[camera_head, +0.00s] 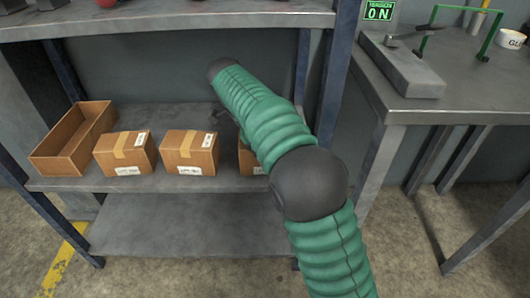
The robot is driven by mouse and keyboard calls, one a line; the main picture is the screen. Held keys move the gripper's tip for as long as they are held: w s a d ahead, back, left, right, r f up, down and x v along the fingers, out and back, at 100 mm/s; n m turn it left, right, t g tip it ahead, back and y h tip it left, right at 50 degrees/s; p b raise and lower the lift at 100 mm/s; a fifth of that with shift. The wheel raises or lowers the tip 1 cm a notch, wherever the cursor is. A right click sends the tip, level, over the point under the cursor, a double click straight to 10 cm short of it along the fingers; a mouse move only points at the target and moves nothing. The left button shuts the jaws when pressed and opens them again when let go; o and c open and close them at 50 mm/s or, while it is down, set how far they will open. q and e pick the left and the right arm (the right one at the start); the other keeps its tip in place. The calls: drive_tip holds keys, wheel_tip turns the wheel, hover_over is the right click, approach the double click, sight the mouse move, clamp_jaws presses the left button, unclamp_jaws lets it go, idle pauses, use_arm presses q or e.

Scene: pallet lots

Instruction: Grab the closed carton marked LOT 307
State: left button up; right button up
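Three closed brown cartons stand in a row on the middle shelf: a left one (125,155), a middle one (190,155) and a right one (247,162) mostly hidden behind my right arm. Each has a white label low on its front, but the print is too small to read, so I cannot tell which is LOT 307. My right arm comes in from the lower right, and its dark wrist end is above and in front of the cartons. Its fingers cannot be made out. My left gripper is not in view.
An open, empty-looking brown box (72,143) stands left of the cartons. The upper shelf (170,24) overhangs them, and a blue upright (338,75) bounds the rack on the right. A grey workbench (460,95) stands further right. The lower shelf (190,225) is bare.

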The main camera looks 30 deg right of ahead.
drive_tip(key=shift+f, duration=0.15)
drive_tip(key=c, duration=1.9)
